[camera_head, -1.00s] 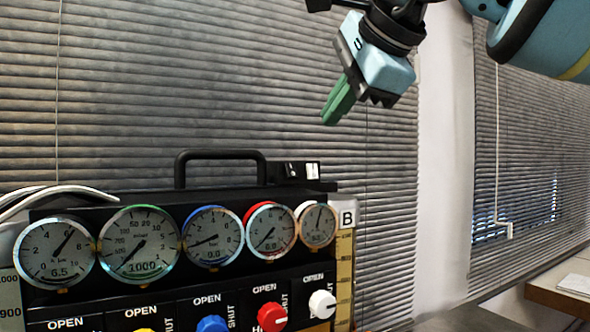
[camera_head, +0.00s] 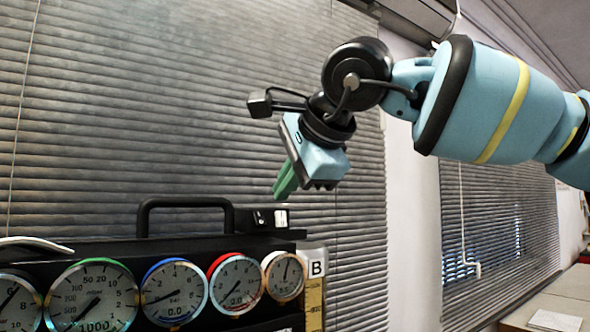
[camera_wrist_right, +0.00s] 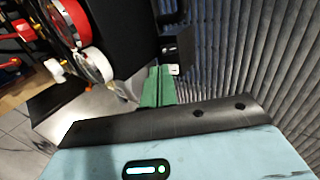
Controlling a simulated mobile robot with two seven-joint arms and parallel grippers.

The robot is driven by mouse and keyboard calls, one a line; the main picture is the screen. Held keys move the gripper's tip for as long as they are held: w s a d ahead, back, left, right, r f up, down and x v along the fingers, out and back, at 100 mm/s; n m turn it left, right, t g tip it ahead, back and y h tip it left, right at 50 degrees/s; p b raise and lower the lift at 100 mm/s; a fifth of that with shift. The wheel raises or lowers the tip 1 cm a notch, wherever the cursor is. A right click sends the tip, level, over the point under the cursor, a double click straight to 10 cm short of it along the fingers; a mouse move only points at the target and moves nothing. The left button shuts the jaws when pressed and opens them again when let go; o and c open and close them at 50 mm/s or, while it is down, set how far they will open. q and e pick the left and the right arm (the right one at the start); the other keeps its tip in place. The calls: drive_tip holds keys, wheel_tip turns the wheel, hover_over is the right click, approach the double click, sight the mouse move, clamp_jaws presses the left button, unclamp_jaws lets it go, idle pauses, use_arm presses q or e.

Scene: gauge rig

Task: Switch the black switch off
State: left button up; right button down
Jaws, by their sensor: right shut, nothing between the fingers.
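The black switch (camera_head: 262,218) is in a small black box on top of the gauge rig, right of the carry handle, with a white patch (camera_head: 281,218) beside it. Its exact lever position is too small to tell. My right gripper (camera_head: 285,182) has green fingers, shut and empty, pointing down just above and slightly right of the switch box, apparently apart from it. In the right wrist view the green fingers (camera_wrist_right: 157,87) point towards the black switch box (camera_wrist_right: 177,45). My left gripper is not in view.
The black rig has a carry handle (camera_head: 187,204) left of the switch, close to the gripper. Several round gauges (camera_head: 174,292) line its front. Window blinds (camera_head: 150,100) stand behind. A table (camera_head: 570,300) is at the lower right.

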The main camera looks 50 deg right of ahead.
sight(259, 225)
drive_tip(key=x, duration=0.8)
drive_tip(key=shift+w+f, duration=0.1)
drive_tip(key=shift+w, duration=0.1)
drive_tip(key=shift+d, duration=0.15)
